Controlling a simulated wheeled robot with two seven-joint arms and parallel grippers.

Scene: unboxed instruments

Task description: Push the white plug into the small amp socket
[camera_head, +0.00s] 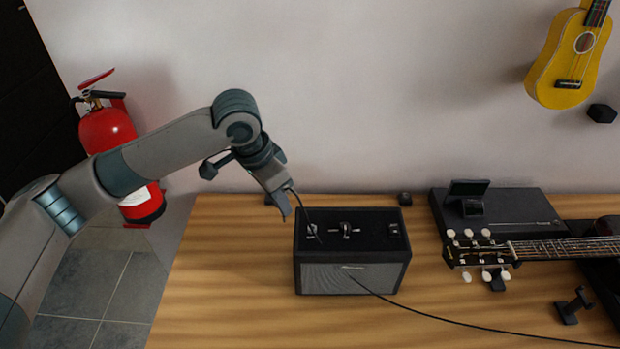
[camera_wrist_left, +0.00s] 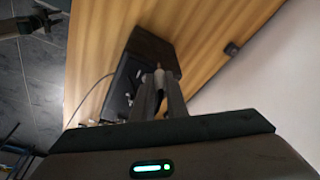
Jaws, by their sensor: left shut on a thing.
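The small amp (camera_head: 345,279), a black box with a grey grille, stands on the wooden table with knobs and fittings on top. It also shows in the left wrist view (camera_wrist_left: 121,87). My left gripper (camera_head: 291,210) points down at the amp's left rear top edge. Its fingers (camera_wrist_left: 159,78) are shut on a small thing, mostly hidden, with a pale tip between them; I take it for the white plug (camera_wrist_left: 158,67). A dark cable runs near the gripper and amp. I cannot make out the socket.
A black flat case (camera_head: 500,210) and a guitar headstock (camera_head: 480,250) lie right of the amp. The cable (camera_head: 450,320) crosses the table front. A fire extinguisher (camera_head: 105,130) stands left, and a yellow ukulele (camera_head: 575,60) hangs on the wall.

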